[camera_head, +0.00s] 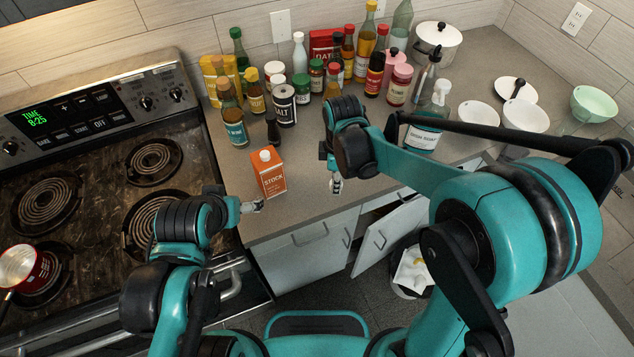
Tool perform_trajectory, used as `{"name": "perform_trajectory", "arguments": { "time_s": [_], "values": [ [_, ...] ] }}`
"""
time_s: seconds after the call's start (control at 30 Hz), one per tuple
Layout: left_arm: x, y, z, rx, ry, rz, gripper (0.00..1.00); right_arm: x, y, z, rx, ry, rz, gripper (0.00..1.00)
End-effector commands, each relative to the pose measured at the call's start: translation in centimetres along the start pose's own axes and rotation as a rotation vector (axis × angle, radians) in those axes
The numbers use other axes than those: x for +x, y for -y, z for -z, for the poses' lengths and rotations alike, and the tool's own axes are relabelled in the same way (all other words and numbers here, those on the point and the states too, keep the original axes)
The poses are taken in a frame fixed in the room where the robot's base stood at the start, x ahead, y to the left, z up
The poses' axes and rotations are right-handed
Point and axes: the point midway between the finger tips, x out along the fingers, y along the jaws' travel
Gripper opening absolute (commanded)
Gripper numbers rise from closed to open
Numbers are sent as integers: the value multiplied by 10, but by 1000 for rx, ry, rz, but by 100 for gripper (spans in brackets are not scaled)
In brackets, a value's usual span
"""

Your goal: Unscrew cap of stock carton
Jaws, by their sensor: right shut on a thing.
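The orange-and-white stock carton (271,180) stands upright on the counter, right of the stove. A round white cap (265,156) shows on its top. My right gripper (335,186) points down over the counter to the right of the carton, apart from it. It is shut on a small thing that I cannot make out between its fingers. My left gripper (252,206) is low at the counter's front edge, just in front and left of the carton. Its fingers are too small to tell open from shut.
Several bottles and jars, including a salt container (284,106), crowd the counter behind the carton. The coil stove (100,185) is at left with a red pot (35,268). A cabinet door (390,236) hangs open below.

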Motion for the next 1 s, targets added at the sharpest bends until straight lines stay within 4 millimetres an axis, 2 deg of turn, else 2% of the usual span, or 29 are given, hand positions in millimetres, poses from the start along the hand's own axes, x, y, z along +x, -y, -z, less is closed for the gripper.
{"name": "perform_trajectory", "arguments": {
  "time_s": [0.03, 0.2, 0.4, 0.57, 0.77, 1.0],
  "values": [
    [5, 0, -3, 0, 0, 0, 84, 11, -9, 11, -3, 0, 0, 0],
    [11, 0, -8, 0, 1, -1, 84, 33, -33, 40, -3, 0, 0, 0],
    [13, 0, -10, 1, 1, -1, 84, 46, -48, 58, 0, 0, 0, 0],
    [16, 0, -11, 1, 1, -1, 84, 56, -49, 60, 0, 0, 0, 0],
    [23, 0, -16, 1, 1, -1, 84, 86, -49, 60, 0, 0, 0, 0],
    [22, 0, -16, 1, 1, -1, 84, 86, -49, 60, 0, 0, 0, 0]
  ]
}}
